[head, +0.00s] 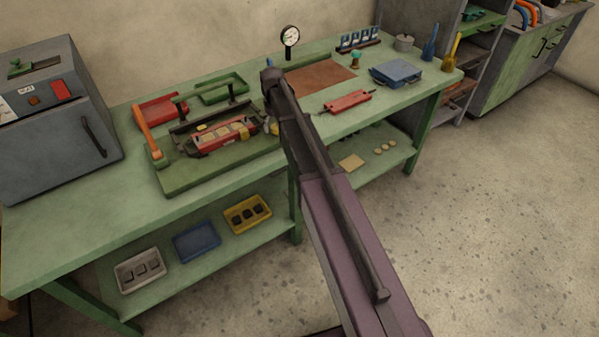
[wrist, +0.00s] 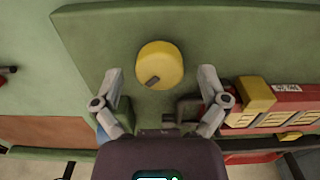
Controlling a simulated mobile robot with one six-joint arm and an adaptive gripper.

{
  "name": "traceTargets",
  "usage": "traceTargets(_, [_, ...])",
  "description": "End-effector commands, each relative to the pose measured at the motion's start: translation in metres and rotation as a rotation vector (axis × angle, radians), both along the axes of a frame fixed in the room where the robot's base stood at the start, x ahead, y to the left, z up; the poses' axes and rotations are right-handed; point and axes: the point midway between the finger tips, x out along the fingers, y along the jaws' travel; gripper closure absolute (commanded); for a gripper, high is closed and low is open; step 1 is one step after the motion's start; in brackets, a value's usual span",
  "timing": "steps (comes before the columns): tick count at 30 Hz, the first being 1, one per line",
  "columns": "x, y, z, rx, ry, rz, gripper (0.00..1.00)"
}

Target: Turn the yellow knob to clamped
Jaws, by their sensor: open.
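The round yellow knob (wrist: 160,62) shows in the wrist view, on the green plate (wrist: 225,45). A short dark mark (wrist: 152,81) is on its lower edge, pointing down and left. My gripper (wrist: 161,73) is open, with one finger on each side of the knob's lower part in the picture and a clear gap on both sides. I cannot tell how far above the knob the tips are. The green plate (head: 172,183) lies on the bench there. I see no readable clamped label.
A red fixture (wrist: 287,103) with a yellow block (wrist: 256,94) stands right of my gripper in the wrist view. In the head view an orange lever (head: 145,132) rises at the plate's left. A dial gauge (head: 289,37) stands behind. A red tool (head: 348,102) lies right.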

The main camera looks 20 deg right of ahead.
Motion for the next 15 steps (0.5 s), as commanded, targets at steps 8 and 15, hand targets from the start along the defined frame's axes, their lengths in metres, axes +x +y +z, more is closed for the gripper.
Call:
traceTargets(8, [0.0,0.001,0.0,0.0,0.0,0.185,0.07])
traceTargets(15, [0.0,0.001,0.012,0.0,0.0,0.288,0.07])
